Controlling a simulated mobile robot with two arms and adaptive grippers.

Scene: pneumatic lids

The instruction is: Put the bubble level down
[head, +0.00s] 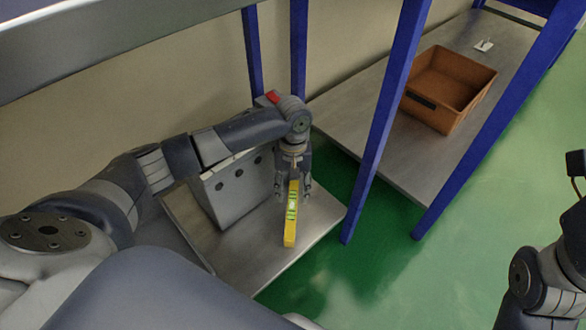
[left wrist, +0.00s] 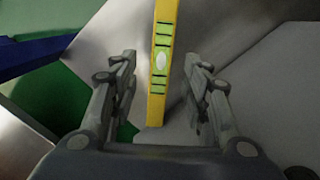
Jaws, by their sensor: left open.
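The bubble level (head: 291,222) is a yellow bar with green vials. In the head view it lies on the grey metal surface (head: 318,225), near its right edge. My left gripper (head: 293,190) is over the far end of the level with its fingers apart. In the left wrist view the level (left wrist: 160,72) shows between the two open fingers of the left gripper (left wrist: 160,75), with a gap on each side. My right arm shows at the right edge of the head view, but its gripper is not visible.
A grey metal box with round holes (head: 227,205) stands left of the level on the same surface. Blue posts (head: 376,125) rise to the right. An orange-brown bin (head: 464,72) and a small white item (head: 484,46) sit on another metal shelf (head: 390,150). The green floor is clear.

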